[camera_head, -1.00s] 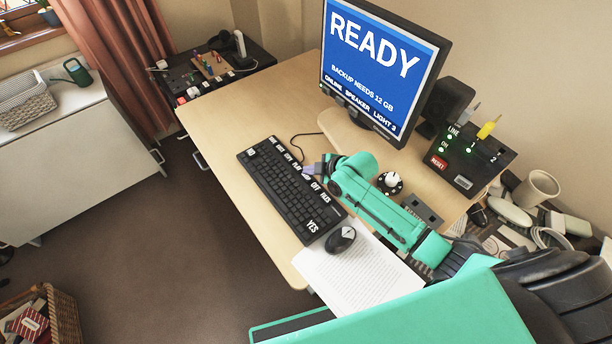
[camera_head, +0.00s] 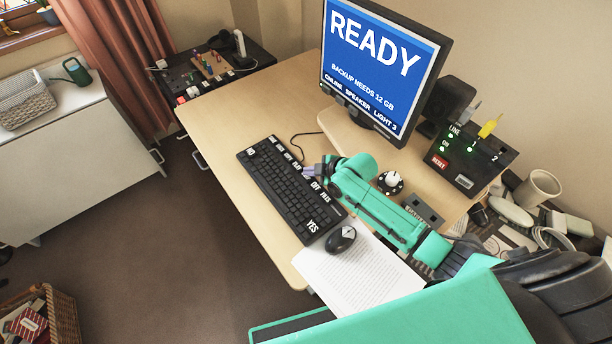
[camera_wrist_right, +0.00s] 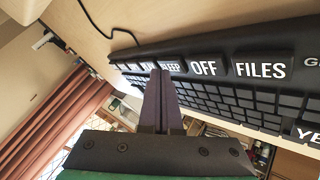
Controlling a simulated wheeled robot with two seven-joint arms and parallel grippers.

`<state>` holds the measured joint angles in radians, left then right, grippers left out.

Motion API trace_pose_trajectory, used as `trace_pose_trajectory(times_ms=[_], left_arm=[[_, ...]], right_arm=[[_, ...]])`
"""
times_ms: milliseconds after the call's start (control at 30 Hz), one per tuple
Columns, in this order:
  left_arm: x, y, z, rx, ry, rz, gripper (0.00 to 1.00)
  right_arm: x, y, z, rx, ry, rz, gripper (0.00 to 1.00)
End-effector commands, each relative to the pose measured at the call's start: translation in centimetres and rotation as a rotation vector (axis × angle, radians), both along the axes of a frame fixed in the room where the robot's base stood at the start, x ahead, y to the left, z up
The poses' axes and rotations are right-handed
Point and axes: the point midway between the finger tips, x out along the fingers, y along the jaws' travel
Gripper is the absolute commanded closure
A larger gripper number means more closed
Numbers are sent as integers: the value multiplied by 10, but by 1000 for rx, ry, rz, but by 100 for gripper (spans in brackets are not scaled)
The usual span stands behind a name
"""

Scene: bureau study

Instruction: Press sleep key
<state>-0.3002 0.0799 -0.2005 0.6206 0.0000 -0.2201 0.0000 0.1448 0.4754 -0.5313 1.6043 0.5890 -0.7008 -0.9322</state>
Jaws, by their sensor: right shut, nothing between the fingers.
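The black keyboard (camera_head: 290,190) lies on the wooden desk, with large white-lettered keys along its far edge. In the right wrist view the sleep key (camera_wrist_right: 171,66) shows beside the OFF key (camera_wrist_right: 206,67) and the FILES key (camera_wrist_right: 260,67). My right gripper (camera_wrist_right: 160,76) is shut and empty, its fingertips at the sleep key and covering part of it. I cannot tell whether the tips touch the key. In the head view the right gripper (camera_head: 314,170) is at the keyboard's far edge, partly hidden by my arm. My left gripper is not in view.
The monitor (camera_head: 383,60) reads READY. A black mouse (camera_head: 341,239) and a paper sheet (camera_head: 350,275) lie near the keyboard. The desk's left part (camera_head: 228,115) is clear.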

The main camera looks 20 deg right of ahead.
Motion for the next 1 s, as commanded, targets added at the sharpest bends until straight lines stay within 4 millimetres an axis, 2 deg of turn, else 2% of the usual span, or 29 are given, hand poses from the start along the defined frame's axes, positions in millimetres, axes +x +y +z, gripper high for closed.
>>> trace_pose_trajectory(times_ms=[1000], left_arm=[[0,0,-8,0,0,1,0]], right_arm=[[-1,0,-12,2,4,-1,100]])
